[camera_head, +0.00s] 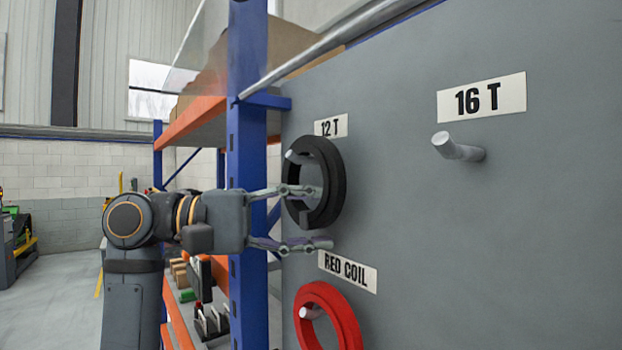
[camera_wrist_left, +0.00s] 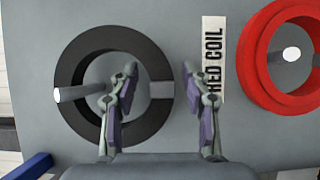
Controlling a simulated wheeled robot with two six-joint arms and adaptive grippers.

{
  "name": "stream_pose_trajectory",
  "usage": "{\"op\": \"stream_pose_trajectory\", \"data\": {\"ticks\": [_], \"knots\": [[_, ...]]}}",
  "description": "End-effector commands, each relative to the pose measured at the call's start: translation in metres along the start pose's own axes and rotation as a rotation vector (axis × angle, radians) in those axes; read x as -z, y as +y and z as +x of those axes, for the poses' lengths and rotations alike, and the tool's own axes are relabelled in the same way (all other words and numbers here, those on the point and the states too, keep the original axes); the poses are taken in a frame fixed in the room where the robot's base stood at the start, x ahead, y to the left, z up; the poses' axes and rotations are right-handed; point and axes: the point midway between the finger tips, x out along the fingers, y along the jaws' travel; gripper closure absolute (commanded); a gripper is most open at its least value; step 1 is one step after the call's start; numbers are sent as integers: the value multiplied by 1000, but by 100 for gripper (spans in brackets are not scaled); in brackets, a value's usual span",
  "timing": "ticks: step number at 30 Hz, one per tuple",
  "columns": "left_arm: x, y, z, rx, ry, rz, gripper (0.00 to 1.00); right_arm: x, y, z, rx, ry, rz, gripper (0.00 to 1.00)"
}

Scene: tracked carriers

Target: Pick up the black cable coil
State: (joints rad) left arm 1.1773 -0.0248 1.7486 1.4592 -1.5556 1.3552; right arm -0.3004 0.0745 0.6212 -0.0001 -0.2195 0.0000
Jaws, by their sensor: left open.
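The black cable coil (camera_head: 329,172) hangs on a grey peg (camera_head: 294,156) on the grey panel, under the 12 T label. My left gripper (camera_head: 326,217) is open in front of the coil's lower part, with its upper finger across the ring and its lower finger below it. In the left wrist view the black coil (camera_wrist_left: 78,60) hangs around its peg (camera_wrist_left: 75,94). There one finger of my gripper (camera_wrist_left: 160,78) overlaps the ring's opening and the other is outside the ring, near the RED COIL label. I cannot tell whether the fingers touch the coil. My right gripper is not in view.
A red coil (camera_head: 345,318) hangs on a peg below the black one; it also shows in the left wrist view (camera_wrist_left: 254,62). An empty peg (camera_head: 456,147) sticks out under the 16 T label (camera_head: 482,98). A blue rack post (camera_head: 247,120) stands close beside my left gripper.

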Motion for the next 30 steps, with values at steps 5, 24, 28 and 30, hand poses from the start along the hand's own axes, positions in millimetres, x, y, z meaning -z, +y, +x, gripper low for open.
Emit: {"op": "stream_pose_trajectory", "data": {"ticks": [5, 24, 28, 30], "knots": [[0, 0, 0, 1, 0, 0, 81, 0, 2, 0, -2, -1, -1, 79], [-1, -2, 0, 4, -4, 1, 100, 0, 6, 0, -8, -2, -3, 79], [-1, 4, 0, 4, -4, 1, 100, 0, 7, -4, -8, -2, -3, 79], [-1, 11, 0, 3, -4, 1, 100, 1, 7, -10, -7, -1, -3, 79]]}}
